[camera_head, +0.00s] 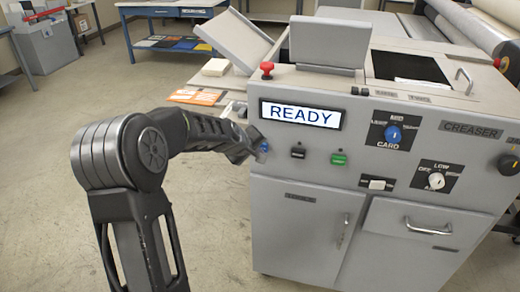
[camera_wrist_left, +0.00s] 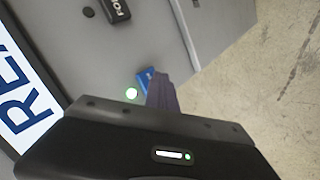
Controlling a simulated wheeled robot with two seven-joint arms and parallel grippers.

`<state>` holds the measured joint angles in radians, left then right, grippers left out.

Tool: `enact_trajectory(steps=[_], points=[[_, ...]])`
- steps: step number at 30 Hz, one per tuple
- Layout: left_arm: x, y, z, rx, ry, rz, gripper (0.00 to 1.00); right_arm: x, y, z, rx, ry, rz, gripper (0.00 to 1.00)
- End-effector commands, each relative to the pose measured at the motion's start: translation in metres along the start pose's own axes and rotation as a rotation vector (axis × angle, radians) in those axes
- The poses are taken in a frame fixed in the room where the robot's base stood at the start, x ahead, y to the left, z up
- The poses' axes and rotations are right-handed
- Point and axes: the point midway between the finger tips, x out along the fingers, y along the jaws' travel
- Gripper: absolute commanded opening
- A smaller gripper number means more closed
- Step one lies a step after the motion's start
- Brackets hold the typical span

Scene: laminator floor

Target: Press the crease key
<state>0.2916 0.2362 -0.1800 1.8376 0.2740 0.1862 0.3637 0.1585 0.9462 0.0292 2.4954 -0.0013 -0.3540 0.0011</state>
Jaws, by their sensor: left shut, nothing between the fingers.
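A blue key (camera_head: 264,147) sits at the left end of the key row on the grey machine's front, below the READY display (camera_head: 301,114). Its label cannot be read, so I cannot confirm it is the crease key. My left gripper (camera_head: 247,147) is shut and empty, with its tips right at this key. In the left wrist view the shut fingers (camera_wrist_left: 161,94) partly cover the blue key (camera_wrist_left: 144,80); I cannot tell whether they touch it. A lit lamp (camera_wrist_left: 131,93) glows beside the key. My right gripper is not in view.
To the right are a black key (camera_head: 297,152), a green key (camera_head: 339,159), a blue CARD dial (camera_head: 393,134) and a white rocker (camera_head: 377,184). A red emergency button (camera_head: 267,68) stands on the top edge. The floor at the left is clear.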

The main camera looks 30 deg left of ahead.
Motion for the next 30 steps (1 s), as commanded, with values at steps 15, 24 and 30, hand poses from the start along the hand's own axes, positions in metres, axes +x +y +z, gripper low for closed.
enact_trajectory(steps=[15,24,30], points=[[-0.01,-0.008,0.007,0.0,0.001,0.0,0.0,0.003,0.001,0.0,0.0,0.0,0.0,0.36],[-0.013,-0.01,0.009,0.0,0.001,0.0,0.0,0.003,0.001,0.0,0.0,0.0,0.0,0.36],[-0.026,-0.019,0.018,0.0,0.001,0.001,0.0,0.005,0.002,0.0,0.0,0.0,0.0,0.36]])
